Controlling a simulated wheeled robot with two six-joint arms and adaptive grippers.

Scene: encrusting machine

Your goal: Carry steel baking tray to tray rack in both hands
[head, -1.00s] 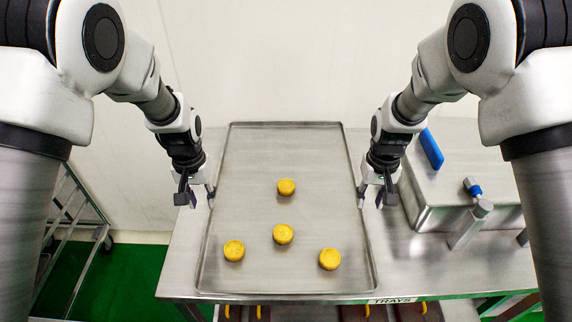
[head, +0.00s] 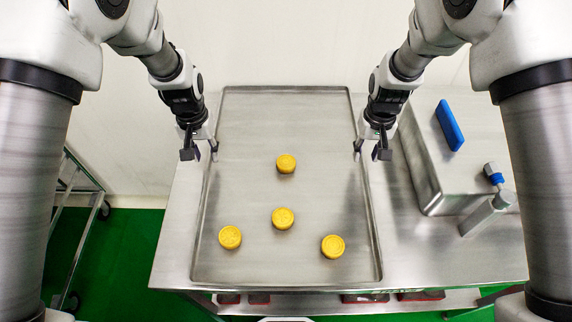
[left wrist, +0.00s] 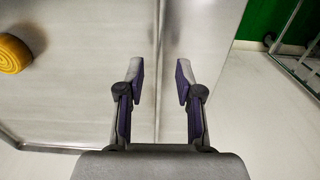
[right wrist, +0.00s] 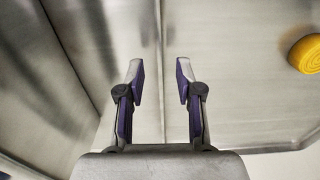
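The steel baking tray (head: 245,262) lies flat on the steel table, with several round yellow pieces (head: 283,218) on it. My left gripper (head: 203,152) is at the tray's left rim, and my right gripper (head: 369,152) is at its right rim. In the left wrist view the open fingers (left wrist: 159,82) stand apart on either side of the rim. In the right wrist view the open fingers (right wrist: 159,82) likewise straddle the rim with a gap. A wheeled metal frame, seemingly the tray rack (head: 96,190), is partly visible at the left; it also shows in the left wrist view (left wrist: 302,40).
The steel table (head: 430,268) has a steel box (head: 420,165) with a blue block (head: 449,125) on it, right of my right gripper. A blue-tipped metal part (head: 488,212) stands beside the box. A white wall is behind. Green floor (head: 120,260) lies between table and rack.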

